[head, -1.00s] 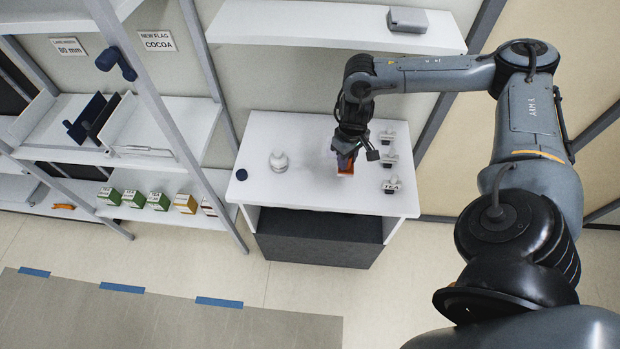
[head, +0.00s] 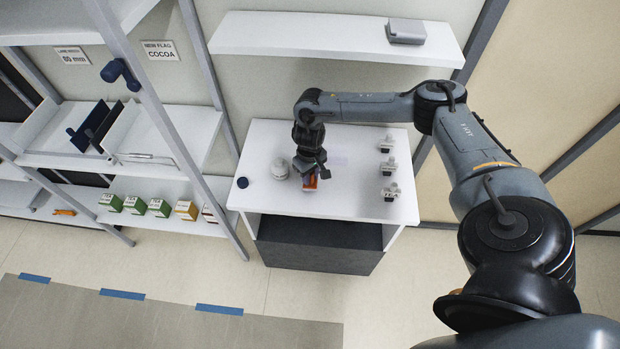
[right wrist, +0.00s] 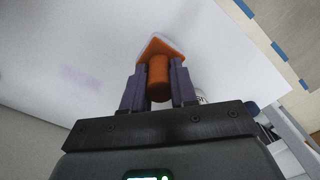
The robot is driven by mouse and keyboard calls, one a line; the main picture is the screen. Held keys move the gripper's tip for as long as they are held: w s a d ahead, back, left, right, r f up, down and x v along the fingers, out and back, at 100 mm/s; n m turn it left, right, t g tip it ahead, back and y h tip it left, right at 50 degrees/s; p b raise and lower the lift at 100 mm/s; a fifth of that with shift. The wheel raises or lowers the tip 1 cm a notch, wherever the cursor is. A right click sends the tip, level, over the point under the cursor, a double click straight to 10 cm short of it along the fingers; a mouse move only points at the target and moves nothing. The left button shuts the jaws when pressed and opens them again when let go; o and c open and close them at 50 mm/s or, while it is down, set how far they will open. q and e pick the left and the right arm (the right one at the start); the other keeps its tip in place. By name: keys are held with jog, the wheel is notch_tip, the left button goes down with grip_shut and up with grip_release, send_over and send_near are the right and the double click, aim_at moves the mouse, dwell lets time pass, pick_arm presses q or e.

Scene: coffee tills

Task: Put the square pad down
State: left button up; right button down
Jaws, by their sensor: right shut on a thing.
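My right gripper (head: 307,172) is shut on the square pad (head: 312,182), over the white table (head: 345,202). In the right wrist view the two purple fingers (right wrist: 158,88) close around the pad's orange round handle, and its square orange base with a pale edge (right wrist: 163,48) points away from me. Whether the pad touches the tabletop, I cannot tell. The gripper hides part of it in the head view. My left gripper is not in view.
A whitish round pot (head: 280,168) stands close left of my right gripper, and a dark blue disc (head: 242,182) lies farther left. Small labelled blocks (head: 388,167) line the table's right side. A faint lilac patch (head: 338,160) marks the tabletop between. A shelf (head: 330,38) hangs behind.

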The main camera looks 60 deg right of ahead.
jog(key=shift+f, duration=1.1)
jog(key=shift+f, duration=0.1)
jog(key=c, duration=0.9)
grip_release()
